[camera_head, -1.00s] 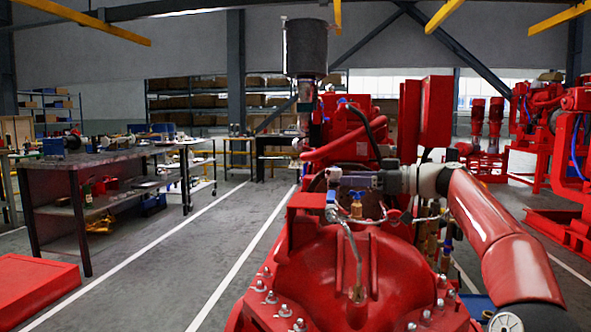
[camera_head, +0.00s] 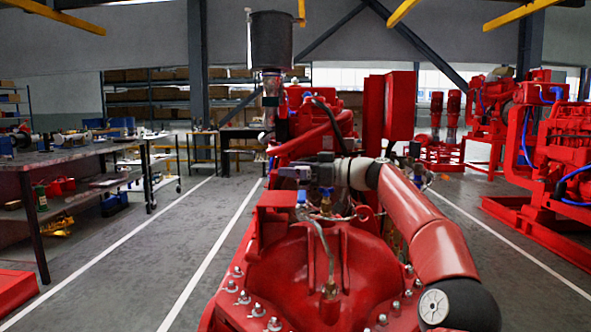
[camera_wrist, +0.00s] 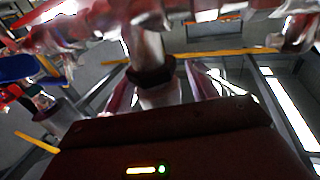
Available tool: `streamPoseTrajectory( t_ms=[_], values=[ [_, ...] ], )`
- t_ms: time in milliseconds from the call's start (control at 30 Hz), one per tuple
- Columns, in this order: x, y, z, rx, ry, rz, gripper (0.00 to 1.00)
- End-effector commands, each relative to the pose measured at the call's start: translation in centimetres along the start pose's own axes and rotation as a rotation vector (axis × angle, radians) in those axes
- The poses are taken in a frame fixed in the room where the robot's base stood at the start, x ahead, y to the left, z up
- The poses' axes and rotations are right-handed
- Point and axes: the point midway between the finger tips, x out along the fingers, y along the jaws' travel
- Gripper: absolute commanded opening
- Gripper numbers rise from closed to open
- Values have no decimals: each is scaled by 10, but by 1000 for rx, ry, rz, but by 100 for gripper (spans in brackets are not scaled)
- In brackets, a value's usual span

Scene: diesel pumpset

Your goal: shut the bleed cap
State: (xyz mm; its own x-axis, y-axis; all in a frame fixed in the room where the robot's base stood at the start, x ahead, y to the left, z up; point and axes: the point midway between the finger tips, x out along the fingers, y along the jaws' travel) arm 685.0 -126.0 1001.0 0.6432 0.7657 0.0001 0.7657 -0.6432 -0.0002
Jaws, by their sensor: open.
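I cannot pick out the bleed cap for certain. On the red pumpset (camera_head: 330,262), a small brass valve with a blue handle (camera_head: 326,197) stands at the middle, with a thin pipe (camera_head: 325,245) near it. My gripper (camera_head: 284,172) is open, pointing left just above and behind this valve in the head view. Its fingertips are small and hard to make out there. In the wrist view, a pale cylinder with a dark band (camera_wrist: 152,77) stands ahead of the dark red gripper body. I cannot tell whether it touches my gripper.
A dark canister (camera_head: 271,40) rises on a slim column behind my gripper. A red hose (camera_head: 305,138) and a tall red box (camera_head: 388,108) stand close by. A workbench (camera_head: 75,157) is at left, with open floor between it and the pumpset.

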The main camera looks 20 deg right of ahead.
Motion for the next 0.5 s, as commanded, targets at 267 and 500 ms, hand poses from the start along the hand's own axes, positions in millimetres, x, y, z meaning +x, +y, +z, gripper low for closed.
streamPoseTrajectory(
  t_ms=[267,500],
  values=[
    [0,0,0,0,0,0,30],
    [0,0,0,0,0,3,13]
  ],
)
